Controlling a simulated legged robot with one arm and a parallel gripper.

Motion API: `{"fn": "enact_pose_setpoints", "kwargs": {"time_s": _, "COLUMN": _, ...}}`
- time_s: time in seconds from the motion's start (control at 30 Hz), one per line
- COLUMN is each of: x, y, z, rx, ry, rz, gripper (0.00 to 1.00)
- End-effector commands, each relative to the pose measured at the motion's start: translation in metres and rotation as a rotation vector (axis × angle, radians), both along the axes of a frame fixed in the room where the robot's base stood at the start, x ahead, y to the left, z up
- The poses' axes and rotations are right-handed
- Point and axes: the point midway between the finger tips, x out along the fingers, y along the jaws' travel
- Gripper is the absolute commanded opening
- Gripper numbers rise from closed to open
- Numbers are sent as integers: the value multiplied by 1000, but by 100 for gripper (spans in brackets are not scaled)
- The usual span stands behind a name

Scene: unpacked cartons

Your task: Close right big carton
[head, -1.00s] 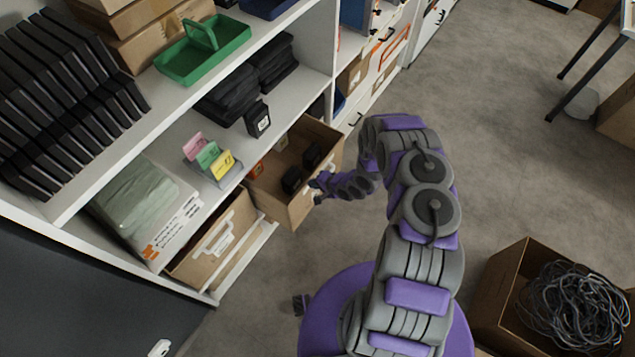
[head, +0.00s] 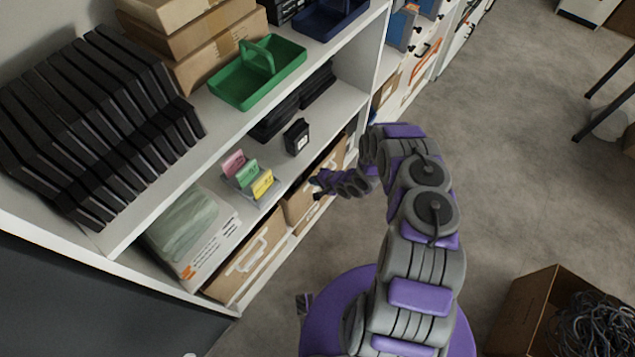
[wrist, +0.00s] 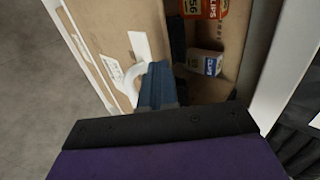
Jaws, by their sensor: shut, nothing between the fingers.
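The right big carton (head: 300,207) is a brown open-topped drawer box on the lower shelf. My gripper (head: 318,183) is shut and empty at the carton's front. In the wrist view its fingers (wrist: 158,84) are at the front wall by the white handle; I cannot tell whether they touch.
A left carton (head: 250,262) with a white handle is in the same shelf row. Above are a card holder (head: 253,178), a green caddy (head: 258,72) and black folders (head: 90,120). A box of cables (head: 530,310) stands on the floor at right. Floor (head: 500,150) beyond my arm is clear.

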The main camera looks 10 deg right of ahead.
Motion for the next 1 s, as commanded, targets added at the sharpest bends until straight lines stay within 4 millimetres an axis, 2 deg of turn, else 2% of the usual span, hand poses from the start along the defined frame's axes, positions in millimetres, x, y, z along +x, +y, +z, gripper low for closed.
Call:
{"fn": "enact_pose_setpoints", "kwargs": {"time_s": 0.2, "x": 10, "y": 9, "z": 1, "rx": -4, "ry": -6, "rz": -2, "gripper": 0}}
{"fn": "enact_pose_setpoints", "kwargs": {"time_s": 0.77, "x": 13, "y": 18, "z": 1, "rx": -6, "ry": -7, "rz": 6, "gripper": 0}}
{"fn": "enact_pose_setpoints", "kwargs": {"time_s": 0.87, "x": 9, "y": 17, "z": 1, "rx": -6, "ry": -7, "rz": 6, "gripper": 0}}
{"fn": "enact_pose_setpoints", "kwargs": {"time_s": 1.0, "x": -8, "y": 11, "z": 0, "rx": -4, "ry": 1, "rz": 3, "gripper": 0}}
